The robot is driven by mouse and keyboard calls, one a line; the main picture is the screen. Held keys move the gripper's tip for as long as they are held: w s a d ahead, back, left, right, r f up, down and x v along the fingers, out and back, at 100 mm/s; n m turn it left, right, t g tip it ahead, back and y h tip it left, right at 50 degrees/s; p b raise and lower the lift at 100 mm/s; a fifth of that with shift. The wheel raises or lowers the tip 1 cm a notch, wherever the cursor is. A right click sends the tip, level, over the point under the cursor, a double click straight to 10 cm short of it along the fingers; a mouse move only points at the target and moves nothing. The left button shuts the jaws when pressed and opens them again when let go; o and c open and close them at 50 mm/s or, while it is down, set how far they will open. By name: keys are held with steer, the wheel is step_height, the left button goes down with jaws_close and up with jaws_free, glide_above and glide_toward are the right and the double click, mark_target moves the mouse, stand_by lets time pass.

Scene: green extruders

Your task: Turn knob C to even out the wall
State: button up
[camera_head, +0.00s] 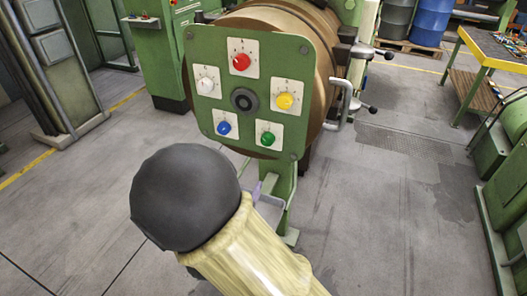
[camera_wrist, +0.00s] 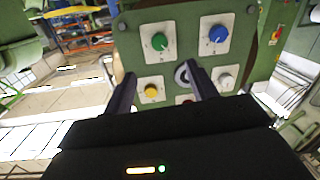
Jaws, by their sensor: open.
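A green panel (camera_head: 200,58) faces me on the front of a large brown drum. It carries a red knob (camera_head: 241,62) at the top, a yellow knob (camera_head: 284,101) at right, a green knob (camera_head: 267,138) at lower right, a blue knob (camera_head: 223,128) at lower left and a white knob (camera_head: 205,85) at left. The letters on their plates are too small to read, so I cannot tell which is C. My gripper (camera_wrist: 163,88) is open and empty before the panel, which appears upside down in the wrist view. The red knob (camera_wrist: 188,100) is mostly hidden there.
A dark round hub (camera_head: 244,100) sits mid-panel. A metal handle (camera_head: 342,104) and levers stick out right of the drum. A green machine (camera_head: 502,200) stands at far right, a workbench (camera_head: 482,50) behind it. The grey floor between is clear.

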mark_target(266, 142)
steer(key=shift+s+a+r, duration=0.1)
steer(key=shift+s+r, duration=0.1)
steer(key=shift+s, duration=0.15)
steer(key=shift+t, duration=0.3)
steer(key=p+x, duration=0.3)
steer(key=x, duration=1.4)
steer(key=shift+w, duration=0.2)
steer(key=shift+f, duration=0.1)
steer(key=c, duration=1)
